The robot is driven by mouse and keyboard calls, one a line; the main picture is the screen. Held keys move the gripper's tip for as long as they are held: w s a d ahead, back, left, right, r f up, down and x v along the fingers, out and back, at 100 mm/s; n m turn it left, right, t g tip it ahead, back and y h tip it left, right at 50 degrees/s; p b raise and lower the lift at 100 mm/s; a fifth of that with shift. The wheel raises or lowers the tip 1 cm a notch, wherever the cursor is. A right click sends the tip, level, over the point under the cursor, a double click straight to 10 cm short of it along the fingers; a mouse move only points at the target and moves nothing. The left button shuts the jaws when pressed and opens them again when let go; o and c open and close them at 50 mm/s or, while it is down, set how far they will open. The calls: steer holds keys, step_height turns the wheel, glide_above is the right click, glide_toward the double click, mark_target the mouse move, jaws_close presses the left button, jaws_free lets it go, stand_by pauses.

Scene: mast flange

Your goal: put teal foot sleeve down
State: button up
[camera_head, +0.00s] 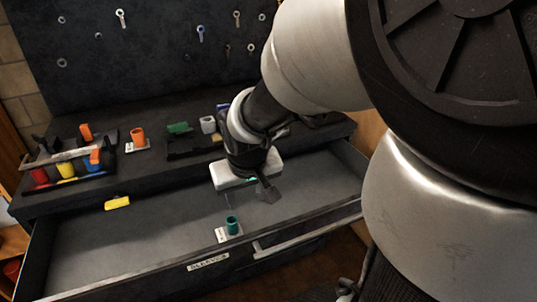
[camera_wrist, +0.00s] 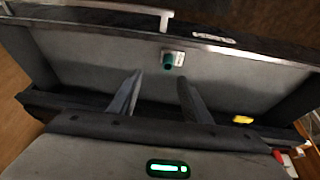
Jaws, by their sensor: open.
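The teal foot sleeve (camera_head: 232,225) stands upright in the open drawer (camera_head: 120,245), near its front edge, on or against a small white label card (camera_head: 222,235). In the wrist view the teal sleeve (camera_wrist: 169,65) shows near the drawer's front wall, with the white card beside it. My gripper (camera_head: 264,192) is over the drawer, behind the sleeve and apart from it. In the wrist view my gripper (camera_wrist: 158,85) has its two fingers spread with nothing between them. The sleeve lies beyond the fingertips.
A yellow block (camera_head: 117,203) lies at the drawer's back left. A rack (camera_head: 68,170) with colored sleeves and an orange sleeve (camera_head: 138,137) on a card stand on the bench top. The drawer's front handle (camera_head: 305,232) sticks out. Most of the drawer floor is bare.

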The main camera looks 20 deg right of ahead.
steer(key=s+a+r+t, duration=0.1)
steer(key=s+a+r, duration=0.1)
steer(key=s+r, duration=0.9)
steer(key=shift+s+y, duration=0.4)
steer(key=shift+s, duration=0.55)
